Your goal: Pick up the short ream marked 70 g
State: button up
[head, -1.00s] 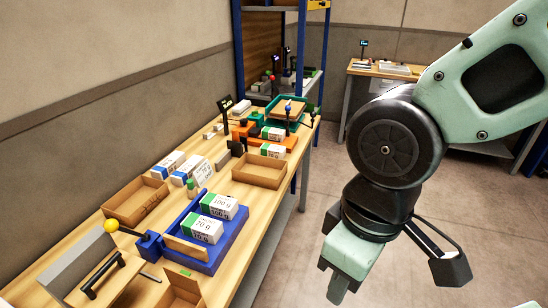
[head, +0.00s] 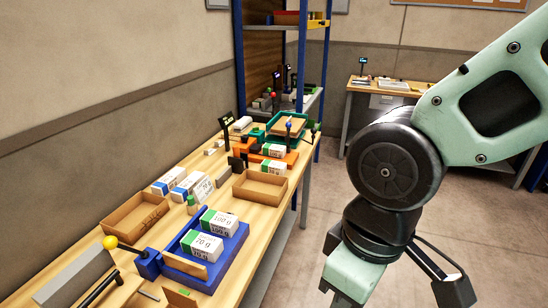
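A white ream with a green end, marked 70 g (head: 203,246), lies in the near part of a blue tray (head: 243,240) on the wooden bench. A similar ream marked 100 g (head: 219,222) lies just behind it in the same tray. Both look unobstructed from above. My arm hangs over the floor to the right of the bench, well apart from the reams.
A yellow-knobbed lever (head: 110,242) stands by the blue tray's left side. An orange fixture (head: 290,158) with green-ended reams sits behind. Floor right of the bench is clear.

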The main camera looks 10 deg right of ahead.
aim_at(208, 248)
jog(key=i+l+u, duration=0.45)
jog(key=l+u, duration=0.2)
jog(key=l, duration=0.15)
jog(key=i+l+u, duration=0.2)
jog(key=l, duration=0.15)
jog(key=k, duration=0.05)
